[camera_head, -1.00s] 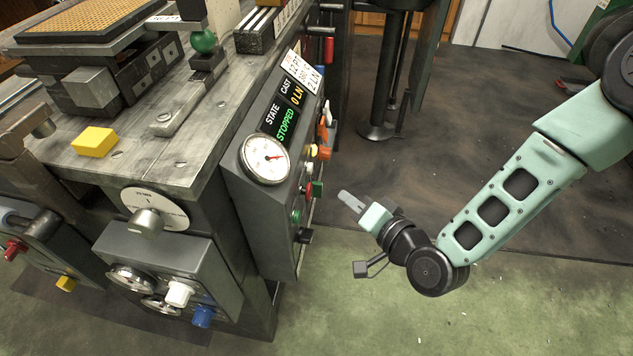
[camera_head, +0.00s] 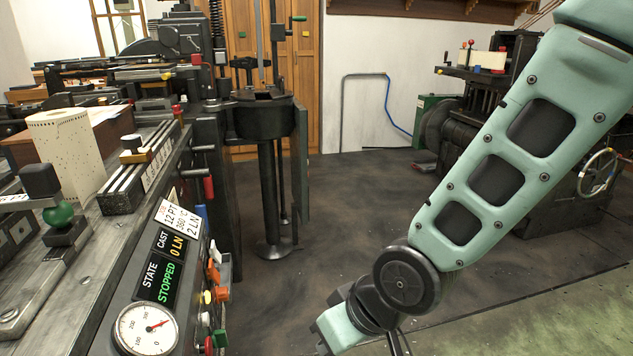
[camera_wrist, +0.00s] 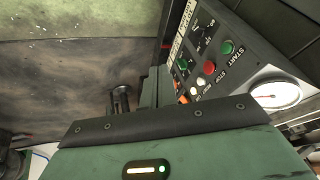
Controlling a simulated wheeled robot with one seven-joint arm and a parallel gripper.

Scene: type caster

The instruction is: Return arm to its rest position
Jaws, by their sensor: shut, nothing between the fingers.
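My gripper (camera_wrist: 158,84) shows in the wrist camera view beyond its green housing. Its fingers are together, with nothing held. In the head view my arm hangs down on the right side, bent at a dark joint. The pale green wrist end is at the bottom edge, and the fingertips are cut off there. The caster's control panel (camera_head: 165,262) is left of the wrist, with a gap of floor between them in the head view. Its display reads STOPPED. The wrist view shows the panel's START button (camera_wrist: 227,47) and STOP button (camera_wrist: 209,67) right of the fingers.
The round pressure gauge (camera_head: 147,328) sits at the panel's lower end. A dark pedestal (camera_head: 268,180) stands behind the caster. Another machine with a handwheel (camera_head: 598,172) stands at the right, behind my arm. The dark floor (camera_head: 340,220) between them is open.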

